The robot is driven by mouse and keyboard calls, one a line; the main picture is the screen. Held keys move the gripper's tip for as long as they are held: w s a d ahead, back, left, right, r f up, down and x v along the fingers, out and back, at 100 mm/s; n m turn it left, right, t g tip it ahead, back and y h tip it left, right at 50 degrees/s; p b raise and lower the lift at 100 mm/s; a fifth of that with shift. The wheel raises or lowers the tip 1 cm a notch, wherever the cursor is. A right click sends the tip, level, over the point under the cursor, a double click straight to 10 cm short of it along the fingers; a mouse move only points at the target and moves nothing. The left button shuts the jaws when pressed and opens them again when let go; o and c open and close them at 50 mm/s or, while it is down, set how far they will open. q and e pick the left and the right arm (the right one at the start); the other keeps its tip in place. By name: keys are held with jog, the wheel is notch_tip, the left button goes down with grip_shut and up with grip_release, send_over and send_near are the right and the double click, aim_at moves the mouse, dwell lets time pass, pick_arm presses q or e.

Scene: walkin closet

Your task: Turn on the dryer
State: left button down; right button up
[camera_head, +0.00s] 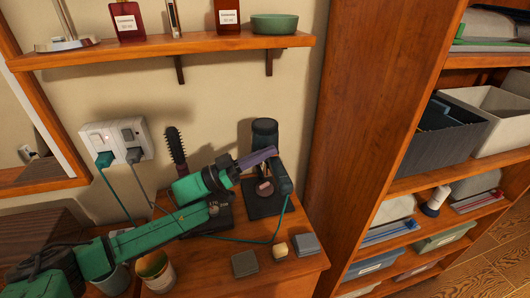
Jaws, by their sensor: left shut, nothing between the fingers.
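The dark dryer (266,130) stands upright on a black stand (262,208) at the right end of the wooden counter. Its handle (285,183) hangs down on the right side, and a green cord runs from it across the counter. My green left arm reaches in from the left. My left gripper (272,152), with purple fingers, is shut and empty. It overlaps the dryer in the picture; I cannot tell whether it touches. It hides part of the dryer's body, and no switch is clearly visible. My right gripper is out of view.
A wall outlet (116,140) holds a green plug and a grey plug, with a small red light. A black brush (176,146) stands behind my arm. Small boxes (244,263) lie at the counter front. A wooden shelf (160,50) is above; a tall shelving unit (370,90) stands right.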

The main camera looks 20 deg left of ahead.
pick_arm(q)
notch_tip(320, 180, up, 4)
jog(key=m+p, duration=0.2)
jog(key=p, duration=0.1)
jog(key=b+v, duration=0.5)
jog(key=v, duration=0.5)
jog(key=shift+f+g+h, duration=0.25)
jog(key=shift+g+h, duration=0.05)
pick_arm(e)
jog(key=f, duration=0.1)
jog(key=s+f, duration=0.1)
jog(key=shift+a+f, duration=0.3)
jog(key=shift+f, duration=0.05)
pick_arm(q)
jog(key=shift+w+a, duration=0.1)
jog(key=shift+a, duration=0.05)
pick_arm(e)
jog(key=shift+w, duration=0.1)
